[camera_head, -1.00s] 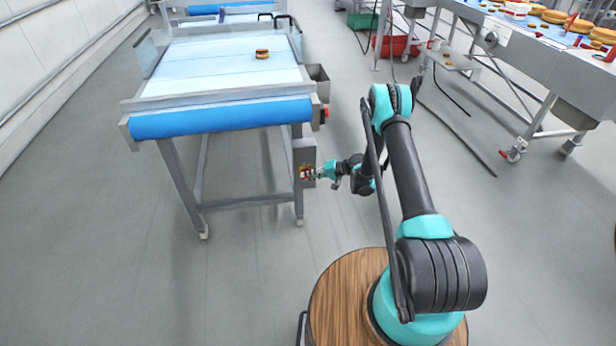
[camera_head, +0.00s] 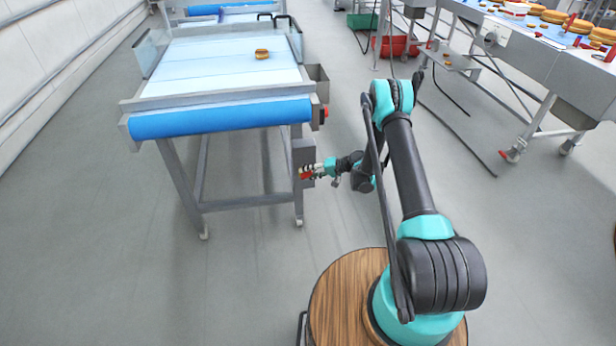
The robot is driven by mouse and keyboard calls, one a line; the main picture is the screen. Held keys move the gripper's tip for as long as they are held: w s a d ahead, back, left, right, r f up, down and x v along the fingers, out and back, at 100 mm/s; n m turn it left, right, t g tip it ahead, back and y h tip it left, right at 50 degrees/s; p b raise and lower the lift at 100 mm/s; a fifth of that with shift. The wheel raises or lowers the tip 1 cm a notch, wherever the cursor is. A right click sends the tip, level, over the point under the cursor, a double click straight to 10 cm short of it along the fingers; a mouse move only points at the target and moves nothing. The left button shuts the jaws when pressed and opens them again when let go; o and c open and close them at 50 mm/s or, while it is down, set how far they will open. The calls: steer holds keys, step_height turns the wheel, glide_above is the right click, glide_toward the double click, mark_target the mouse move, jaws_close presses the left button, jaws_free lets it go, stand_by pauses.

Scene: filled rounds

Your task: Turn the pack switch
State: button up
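The pack switch (camera_head: 303,175) shows as a small red and yellow patch on the grey box (camera_head: 304,152) fixed to the right front leg of the blue-belted conveyor. My gripper (camera_head: 310,172) is at the box's front, with its fingertips right at the switch. It points left and its fingers cover part of the switch. The fingers are too small in this view to tell whether they are open or shut on the switch, or whether they touch it.
The conveyor (camera_head: 215,117) carries one filled round (camera_head: 261,54) on its belt. A red knob (camera_head: 326,112) sits at its right front corner. A second conveyor line (camera_head: 575,75) with several rounds stands at right. Green (camera_head: 362,20) and red (camera_head: 396,46) crates are behind. The floor in front is clear.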

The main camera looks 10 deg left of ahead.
step_height(320, 180, up, 8)
steer(key=shift+r, duration=0.25)
stand_by(0.4)
steer(key=shift+s+a+f, duration=0.1)
steer(key=shift+s+a, duration=0.1)
steer(key=shift+a, duration=0.05)
steer(key=s+a+n+h, duration=0.1)
steer(key=s+h, duration=0.2)
steer(key=h, duration=0.1)
steer(key=n+t+h, duration=0.2)
steer(key=h, duration=0.5)
glide_toward(307, 176)
steer(key=x, duration=1)
steer(key=shift+w, duration=0.25)
jaws_close()
